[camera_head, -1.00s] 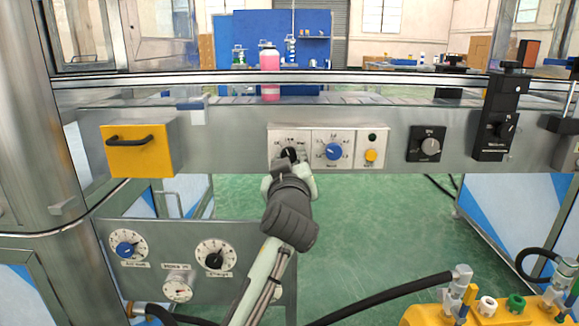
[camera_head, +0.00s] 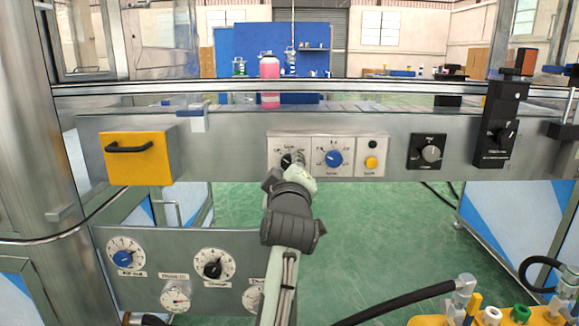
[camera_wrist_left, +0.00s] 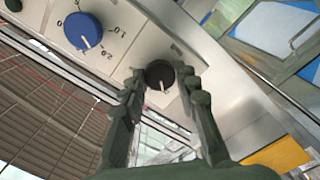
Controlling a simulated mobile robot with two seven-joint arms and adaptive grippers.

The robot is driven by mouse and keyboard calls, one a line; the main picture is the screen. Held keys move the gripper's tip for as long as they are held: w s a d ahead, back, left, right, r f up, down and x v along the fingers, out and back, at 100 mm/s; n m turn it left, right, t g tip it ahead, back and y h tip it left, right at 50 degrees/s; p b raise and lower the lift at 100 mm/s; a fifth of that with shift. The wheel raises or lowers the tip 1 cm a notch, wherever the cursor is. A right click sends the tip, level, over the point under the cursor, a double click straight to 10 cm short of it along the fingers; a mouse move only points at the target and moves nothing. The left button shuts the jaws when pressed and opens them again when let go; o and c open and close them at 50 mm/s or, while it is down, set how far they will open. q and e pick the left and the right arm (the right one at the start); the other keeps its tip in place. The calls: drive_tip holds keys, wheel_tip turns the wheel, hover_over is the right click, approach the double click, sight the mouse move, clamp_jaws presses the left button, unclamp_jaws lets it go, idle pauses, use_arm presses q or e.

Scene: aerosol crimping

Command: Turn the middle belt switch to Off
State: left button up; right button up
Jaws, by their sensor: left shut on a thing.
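A white control panel (camera_head: 311,145) sits on the front of the grey conveyor beam. At its left is a small black rotary switch (camera_head: 287,161), partly covered by my left gripper (camera_head: 296,163). In the left wrist view the black switch (camera_wrist_left: 160,75), with a white pointer line, lies between the two fingertips of my left gripper (camera_wrist_left: 163,82). The fingers are shut on it. In that tilted view the pointer runs towards the lower edge of the picture; its label is hidden or too small to read. My right gripper is not in view.
A blue dial (camera_head: 334,158) and a yellow button (camera_head: 371,162) are right of the switch. A black knob box (camera_head: 428,151) sits further right, a yellow box with a handle (camera_head: 138,158) to the left. Lower dials (camera_head: 126,252) and a black hose (camera_head: 395,300) are below.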

use_arm(q)
drive_tip(key=shift+a, duration=0.1)
drive_tip(key=o, duration=1.2)
drive_tip(key=shift+c, duration=0.2)
